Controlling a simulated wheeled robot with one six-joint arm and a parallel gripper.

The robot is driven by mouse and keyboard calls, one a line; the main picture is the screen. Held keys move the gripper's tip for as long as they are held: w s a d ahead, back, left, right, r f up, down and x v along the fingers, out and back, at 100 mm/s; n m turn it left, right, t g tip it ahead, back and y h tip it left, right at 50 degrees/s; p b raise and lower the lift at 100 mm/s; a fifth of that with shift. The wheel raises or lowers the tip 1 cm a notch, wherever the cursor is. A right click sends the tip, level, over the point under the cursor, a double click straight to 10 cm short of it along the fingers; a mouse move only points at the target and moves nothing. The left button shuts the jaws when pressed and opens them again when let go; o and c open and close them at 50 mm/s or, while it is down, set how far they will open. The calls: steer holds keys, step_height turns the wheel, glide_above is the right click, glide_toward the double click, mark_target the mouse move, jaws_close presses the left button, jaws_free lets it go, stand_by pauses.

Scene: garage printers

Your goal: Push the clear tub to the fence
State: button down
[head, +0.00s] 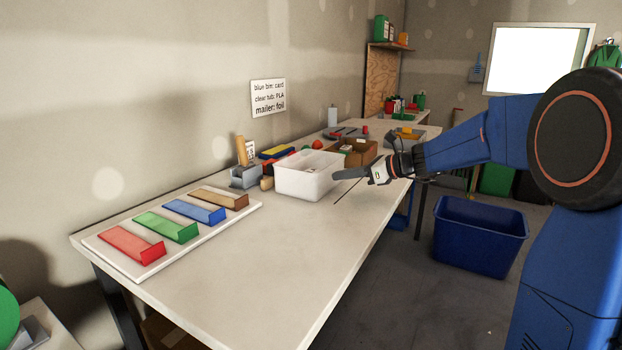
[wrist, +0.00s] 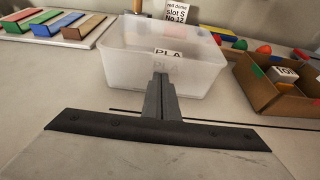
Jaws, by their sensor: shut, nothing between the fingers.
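The clear tub (head: 300,186) is a translucent white open box standing upright on the workbench (head: 240,270). In the wrist view the tub (wrist: 125,78) is straight ahead, with a PLA label at its front wall. My gripper (head: 340,175) is shut and empty, just right of the tub in the head view. In the wrist view the fingertips (wrist: 161,77) overlap the tub's near wall; I cannot tell whether they touch it. A thin dark line (wrist: 250,124) lies on the bench top at the tub's near side. I cannot pick out a fence with certainty.
A cardboard box (head: 360,154) with a foil label in the wrist view stands beside the tub. A white board (head: 92,242) with several coloured sloped blocks lies left. A blue bin (head: 480,235) is on the floor. The front bench is clear.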

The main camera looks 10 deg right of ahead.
steer(key=shift+w+a, duration=0.65)
steer(key=shift+a, duration=0.15)
stand_by(0.9)
steer(key=shift+d, duration=0.1)
steer(key=shift+r+v, duration=0.25)
steer(key=shift+v, duration=1.95)
